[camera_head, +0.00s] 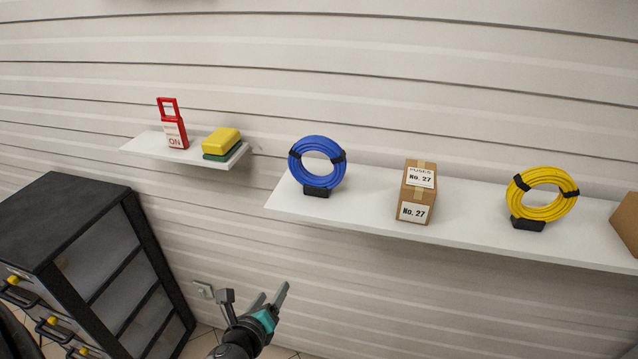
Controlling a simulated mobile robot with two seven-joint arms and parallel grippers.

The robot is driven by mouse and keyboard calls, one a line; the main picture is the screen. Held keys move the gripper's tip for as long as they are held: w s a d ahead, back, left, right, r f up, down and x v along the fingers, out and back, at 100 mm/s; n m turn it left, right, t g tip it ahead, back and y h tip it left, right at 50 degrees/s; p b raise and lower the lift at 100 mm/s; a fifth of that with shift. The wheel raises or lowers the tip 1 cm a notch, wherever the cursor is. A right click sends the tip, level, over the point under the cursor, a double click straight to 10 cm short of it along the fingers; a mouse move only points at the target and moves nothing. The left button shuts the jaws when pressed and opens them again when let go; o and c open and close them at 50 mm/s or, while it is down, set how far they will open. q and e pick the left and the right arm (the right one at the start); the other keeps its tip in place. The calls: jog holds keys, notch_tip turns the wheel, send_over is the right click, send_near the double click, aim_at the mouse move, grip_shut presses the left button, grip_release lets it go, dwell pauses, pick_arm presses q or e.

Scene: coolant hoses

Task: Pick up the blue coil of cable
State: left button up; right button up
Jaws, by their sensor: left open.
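The blue coil of cable (318,180) stands upright in a small black holder (316,192) near the left end of the long white shelf (372,188). Dark straps bind it at two places. My left gripper (273,296) is in the lower middle of the view, below the shelf and apart from the coil. Its fingers are spread and nothing is between them. My right gripper is not in view.
On the long shelf stand a fuse box (416,192), a yellow coil (542,193) and a partly cut-off carton (628,222). A dark drawer cabinet (75,210) stands lower left.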

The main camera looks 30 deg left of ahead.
aim_at(296, 165)
pick_arm(q)
notch_tip(296, 165, up, 26)
jog(key=w+d+m+t+p, duration=0.25)
jog(key=m+t+p, duration=0.25)
jog(key=m, duration=0.3)
jog(key=x, duration=0.8)
jog(key=shift+w+a, duration=0.1)
jog(key=shift+w, duration=0.1)
jog(key=shift+a+x, duration=0.15)
jog(key=shift+x, duration=1.4)
jog(key=shift+a+x, duration=0.2)
jog(key=shift+x, duration=1.35)
jog(key=shift+f, duration=0.1)
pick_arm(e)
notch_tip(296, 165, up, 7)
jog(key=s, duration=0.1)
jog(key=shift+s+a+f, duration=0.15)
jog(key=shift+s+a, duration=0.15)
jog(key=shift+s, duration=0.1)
pick_arm(q)
jog(key=shift+s, duration=0.1)
grip_shut()
